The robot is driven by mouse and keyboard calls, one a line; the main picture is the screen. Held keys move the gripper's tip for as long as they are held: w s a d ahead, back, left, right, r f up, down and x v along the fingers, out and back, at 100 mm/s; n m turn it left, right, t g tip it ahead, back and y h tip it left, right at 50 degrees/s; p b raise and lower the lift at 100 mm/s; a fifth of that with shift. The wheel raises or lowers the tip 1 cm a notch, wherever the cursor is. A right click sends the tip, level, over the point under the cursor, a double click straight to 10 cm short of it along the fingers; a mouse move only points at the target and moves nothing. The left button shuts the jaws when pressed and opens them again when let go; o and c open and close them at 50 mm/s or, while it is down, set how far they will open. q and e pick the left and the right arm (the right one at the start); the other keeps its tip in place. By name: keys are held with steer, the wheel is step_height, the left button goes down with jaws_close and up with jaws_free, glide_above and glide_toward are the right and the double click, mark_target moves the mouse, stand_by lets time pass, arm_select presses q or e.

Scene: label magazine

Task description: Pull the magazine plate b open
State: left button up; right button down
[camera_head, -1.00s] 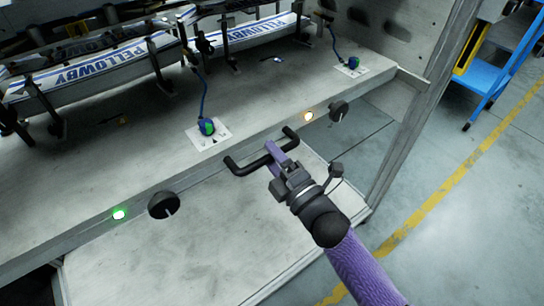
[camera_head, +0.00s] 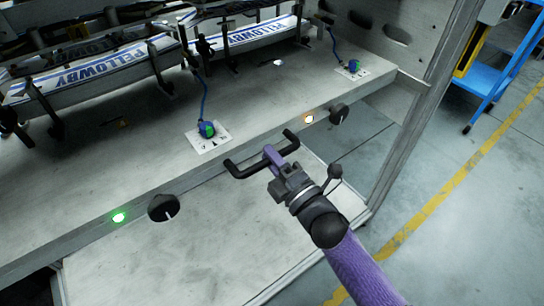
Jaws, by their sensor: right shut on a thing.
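The magazine plate (camera_head: 150,165) is a grey metal shelf bearing stacks of white and blue labels printed PELLOWBY (camera_head: 150,52). No letter marks it clearly as b. A black bar handle (camera_head: 238,171) sticks out from its front edge. My right gripper (camera_head: 272,158) is shut on this handle near its middle, with a purple finger across the bar. The gripper hides part of the handle. My left gripper is out of view.
The front edge carries a green light (camera_head: 119,217), an orange light (camera_head: 308,118) and two black knobs (camera_head: 163,207). A lower grey plate (camera_head: 180,255) lies beneath. A metal frame post (camera_head: 410,140) stands at the right. Open floor and a blue cart (camera_head: 497,70) lie beyond.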

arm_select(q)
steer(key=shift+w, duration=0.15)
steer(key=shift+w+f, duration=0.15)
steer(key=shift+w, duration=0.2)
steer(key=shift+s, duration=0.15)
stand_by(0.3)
